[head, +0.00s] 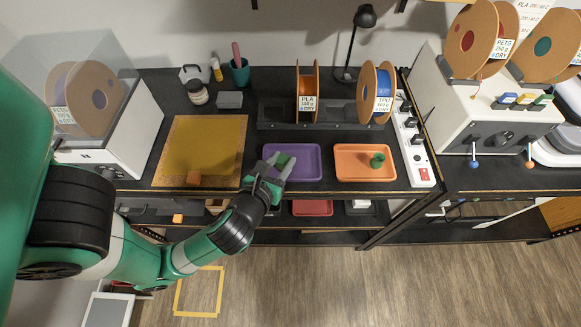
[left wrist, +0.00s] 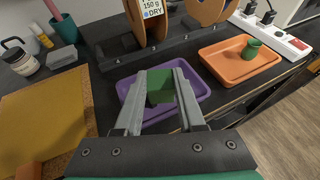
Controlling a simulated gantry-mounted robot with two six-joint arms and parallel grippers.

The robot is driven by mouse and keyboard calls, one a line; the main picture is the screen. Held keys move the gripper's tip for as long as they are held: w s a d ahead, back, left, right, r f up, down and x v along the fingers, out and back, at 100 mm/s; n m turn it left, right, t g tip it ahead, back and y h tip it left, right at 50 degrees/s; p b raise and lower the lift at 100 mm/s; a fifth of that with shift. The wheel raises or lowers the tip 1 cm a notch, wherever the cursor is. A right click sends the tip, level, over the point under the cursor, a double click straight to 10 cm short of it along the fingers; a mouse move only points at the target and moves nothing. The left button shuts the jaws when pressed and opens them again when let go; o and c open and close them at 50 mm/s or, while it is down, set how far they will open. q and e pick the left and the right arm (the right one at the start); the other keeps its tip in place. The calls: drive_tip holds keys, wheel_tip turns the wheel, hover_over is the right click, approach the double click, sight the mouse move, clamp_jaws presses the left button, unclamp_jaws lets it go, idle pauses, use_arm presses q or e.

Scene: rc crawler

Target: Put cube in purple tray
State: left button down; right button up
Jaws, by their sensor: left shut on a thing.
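My left gripper (head: 281,162) is shut on a green cube (left wrist: 160,86). It holds the cube over the purple tray (head: 309,164), toward that tray's left side in the head view. In the left wrist view the cube sits between the two grey fingertips, with the purple tray (left wrist: 198,84) behind and below it. I cannot tell whether the cube touches the tray floor. The fingers hide part of the tray. In the head view the fingers partly cover the cube. My right gripper is not in view.
A spool rack (head: 335,126) with spools stands behind the trays. A yellow mat (head: 203,143) with a small orange block (head: 193,178) lies to the left. A power strip (head: 415,150) borders the right side.

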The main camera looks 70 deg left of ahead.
use_arm(q)
drive_tip(key=w+a+f, duration=0.1)
drive_tip(key=f, duration=0.1)
drive_tip(key=w+a+f, duration=0.1)
drive_tip(key=a+f, duration=0.1)
drive_tip(key=w+a+f+b, duration=0.1)
drive_tip(key=f, duration=0.1)
drive_tip(key=shift+w+a, duration=0.2)
drive_tip(key=shift+a, duration=0.15)
drive_tip(key=shift+w+a+f+b, duration=0.1)
drive_tip(key=shift+f+b, duration=0.1)
drive_tip(key=shift+f, duration=0.7)
drive_tip(key=shift+w+a+f+b, duration=0.1)
drive_tip(key=shift+f+b, duration=0.1)
drive_tip(key=shift+f, duration=0.7)
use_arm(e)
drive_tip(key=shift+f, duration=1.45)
use_arm(q)
drive_tip(key=shift+f, duration=0.15)
drive_tip(key=c, duration=0.5)
unclamp_jaws()
